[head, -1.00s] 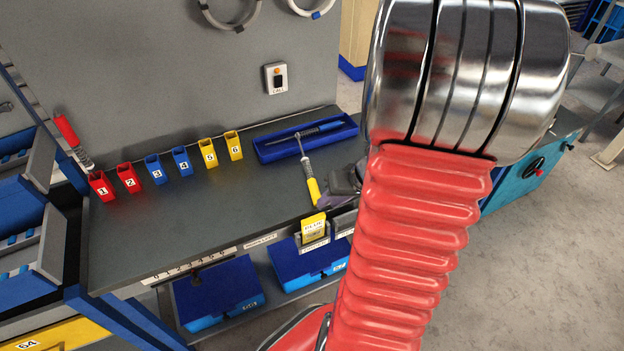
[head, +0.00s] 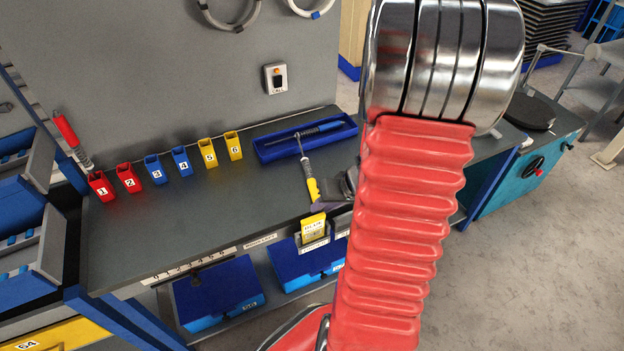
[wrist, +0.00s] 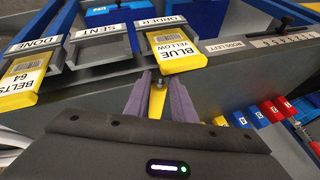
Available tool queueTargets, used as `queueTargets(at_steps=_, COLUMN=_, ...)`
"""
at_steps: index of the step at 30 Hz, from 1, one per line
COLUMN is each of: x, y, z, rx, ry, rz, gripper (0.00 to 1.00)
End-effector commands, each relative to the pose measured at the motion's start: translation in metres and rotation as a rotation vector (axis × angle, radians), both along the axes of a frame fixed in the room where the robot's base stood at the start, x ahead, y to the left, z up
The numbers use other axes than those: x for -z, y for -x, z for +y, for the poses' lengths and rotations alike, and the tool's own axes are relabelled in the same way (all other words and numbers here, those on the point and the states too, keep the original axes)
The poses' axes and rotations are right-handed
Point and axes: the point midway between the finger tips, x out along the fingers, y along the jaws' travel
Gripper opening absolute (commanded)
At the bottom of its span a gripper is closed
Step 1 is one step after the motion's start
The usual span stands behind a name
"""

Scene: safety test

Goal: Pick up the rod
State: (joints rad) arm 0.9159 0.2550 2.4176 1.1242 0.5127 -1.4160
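A rod with a yellow handle (head: 312,188) and a thin metal shaft lies on the grey bench, handle toward the front edge. My gripper (head: 330,188) is low over the bench, right beside that handle in the head view. In the wrist view its two purple fingers (wrist: 160,82) stand apart, and the yellow handle (wrist: 157,101) shows in the gap between them. Whether they touch it cannot be seen. A blue-handled rod (head: 322,129) lies in a blue tray, and a red-handled one (head: 66,131) stands upright in red holder 1.
Numbered holders (head: 154,168) stand in a row along the bench's back. The blue tray (head: 270,151) lies behind the yellow-handled rod. A yellow card (head: 314,226) sits in a slot at the front edge, close to my gripper. Blue boxes (head: 218,288) lie below.

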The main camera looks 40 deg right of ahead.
Motion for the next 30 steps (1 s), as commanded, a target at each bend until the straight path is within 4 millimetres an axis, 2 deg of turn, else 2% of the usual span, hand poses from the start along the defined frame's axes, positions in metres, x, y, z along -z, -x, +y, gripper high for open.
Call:
queueTargets(at_steps=1, x=0.0, y=0.0, z=0.0, rx=0.0, ry=0.0, rz=0.0, gripper=0.22)
queueTargets(at_steps=11, x=0.0, y=0.0, z=0.0, rx=0.0, ry=0.0, rz=0.0, gripper=0.0)
queueTargets(at_steps=23, x=-0.003, y=0.0, z=0.0, rx=0.001, ry=0.001, rz=-0.002, gripper=0.0)
queueTargets(at_steps=30, x=-0.022, y=-0.001, z=-0.001, rx=-0.001, ry=0.004, rz=-0.003, gripper=0.0)
